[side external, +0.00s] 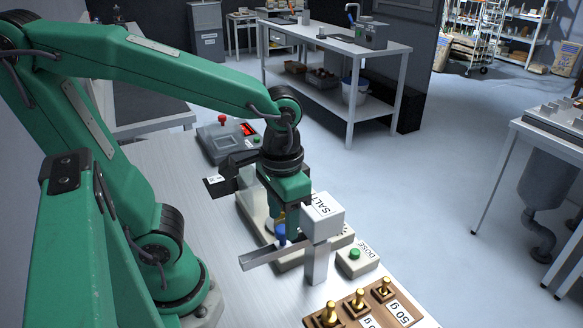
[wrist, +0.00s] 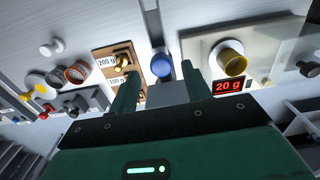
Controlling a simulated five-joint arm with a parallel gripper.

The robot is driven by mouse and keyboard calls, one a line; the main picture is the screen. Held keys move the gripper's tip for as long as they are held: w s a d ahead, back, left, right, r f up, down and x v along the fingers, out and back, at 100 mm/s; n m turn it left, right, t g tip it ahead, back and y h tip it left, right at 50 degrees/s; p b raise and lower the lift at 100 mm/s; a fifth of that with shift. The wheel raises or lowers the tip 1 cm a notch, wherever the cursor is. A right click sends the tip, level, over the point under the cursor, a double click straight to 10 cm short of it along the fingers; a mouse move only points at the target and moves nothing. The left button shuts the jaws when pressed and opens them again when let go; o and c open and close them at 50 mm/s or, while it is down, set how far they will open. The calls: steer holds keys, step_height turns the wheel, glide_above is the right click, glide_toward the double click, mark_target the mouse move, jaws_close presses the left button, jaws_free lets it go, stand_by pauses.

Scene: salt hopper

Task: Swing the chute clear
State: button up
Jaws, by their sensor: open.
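The grey metal chute (side external: 270,257) runs out from the white salt hopper (side external: 323,214), with a blue knob (side external: 281,238) standing on it. In the wrist view the knob (wrist: 162,66) shows round and the chute (wrist: 152,22) is a narrow strip beyond it. My gripper (side external: 286,222) is open and points down over the knob. In the wrist view my fingers (wrist: 162,80) stand either side of the knob's line; I cannot tell whether they touch it. A yellow cup (wrist: 232,58) sits on the scale, right of the chute, above a display (wrist: 230,86) reading 20 g.
The dose box (side external: 357,258) with a green button stands right of the hopper. A wooden block (side external: 340,303) with brass weights is at the front edge. A control box (side external: 223,140) with a red button lies behind my gripper.

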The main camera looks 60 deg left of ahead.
mark_target(283, 228)
steer(key=shift+r, duration=3.05)
steer(key=shift+w+a+f+t, duration=0.1)
steer(key=shift+w+a+t, duration=0.15)
steer(key=shift+a+t, duration=0.7)
steer(key=shift+w+a+f+t, duration=0.15)
steer(key=shift+w+a+t, duration=0.05)
steer(key=shift+a+t, duration=0.7)
steer(key=shift+w+a+f+t, duration=0.1)
steer(key=shift+w+a+t, duration=0.15)
steer(key=shift+a+t, duration=0.7)
